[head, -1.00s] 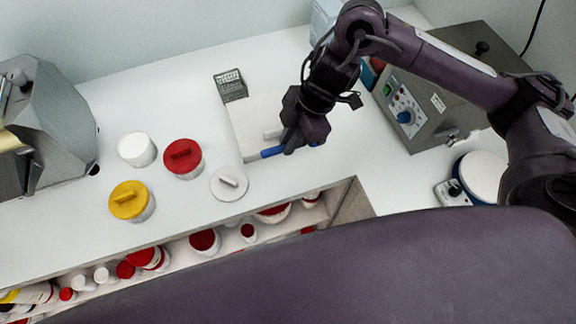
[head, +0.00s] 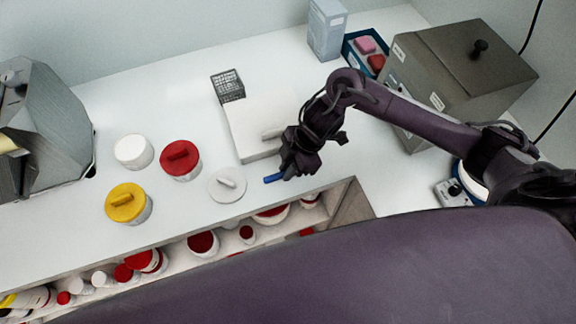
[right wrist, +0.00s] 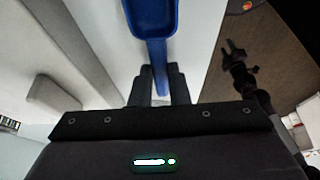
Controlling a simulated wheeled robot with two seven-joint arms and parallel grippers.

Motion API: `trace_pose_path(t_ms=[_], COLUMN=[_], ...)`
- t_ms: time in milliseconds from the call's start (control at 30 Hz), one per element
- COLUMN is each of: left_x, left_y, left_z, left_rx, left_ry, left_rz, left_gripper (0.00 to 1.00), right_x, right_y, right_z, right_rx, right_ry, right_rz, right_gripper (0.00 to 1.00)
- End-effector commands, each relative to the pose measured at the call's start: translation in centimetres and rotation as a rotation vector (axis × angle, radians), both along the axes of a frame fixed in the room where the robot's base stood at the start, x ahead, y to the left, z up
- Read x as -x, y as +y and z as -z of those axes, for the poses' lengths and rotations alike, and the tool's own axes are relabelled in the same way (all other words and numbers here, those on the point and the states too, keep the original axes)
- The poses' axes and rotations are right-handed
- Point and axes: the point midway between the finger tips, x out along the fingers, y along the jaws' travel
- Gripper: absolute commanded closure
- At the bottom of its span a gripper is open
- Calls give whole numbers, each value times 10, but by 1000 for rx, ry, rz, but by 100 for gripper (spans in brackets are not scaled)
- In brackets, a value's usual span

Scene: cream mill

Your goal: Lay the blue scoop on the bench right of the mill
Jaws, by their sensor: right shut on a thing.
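The blue scoop (head: 273,178) is in my right gripper (head: 287,170). In the head view only a short blue part shows, to the right of a round white lid; the gripper hides the rest. In the right wrist view the scoop's bowl (right wrist: 152,16) is at the top, and its handle runs down between the fingers of my right gripper (right wrist: 158,78), which are shut on it. I cannot tell the scoop's height above the bench (head: 180,95). A grey metal machine (head: 45,125), seemingly the mill, stands at the left edge.
A white slab (head: 262,118) with a handle lies behind the scoop. White (head: 133,151), red-lidded (head: 181,158) and yellow-lidded (head: 127,203) tubs stand between machine and scoop. A flat white lid (head: 227,185) lies near the front. A grey box (head: 465,75) stands right. Bare bench shows behind the tubs.

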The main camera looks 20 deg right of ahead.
Motion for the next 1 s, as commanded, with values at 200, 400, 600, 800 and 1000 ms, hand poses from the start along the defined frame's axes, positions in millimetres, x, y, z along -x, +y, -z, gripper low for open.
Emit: trace_pose_path(t_ms=[200,400,600,800,1000], left_x=[0,0,0,-1,0], left_y=[-1,-1,-1,-1,-1], left_z=[2,2,2,2,11], left_rx=[1,1,1,1,2], left_ry=[-1,-1,-1,-1,-1], left_rz=[0,0,0,0,0], left_gripper=[64,64,64,64,64], right_x=[0,0,0,-1,-2], right_y=[0,0,0,-3,-18], right_z=[3,3,3,-5,-38], right_rx=[0,0,0,1,1], right_ry=[1,0,0,-3,-6], right_rz=[0,0,0,-1,-2], right_gripper=[100,63,63,63,63])
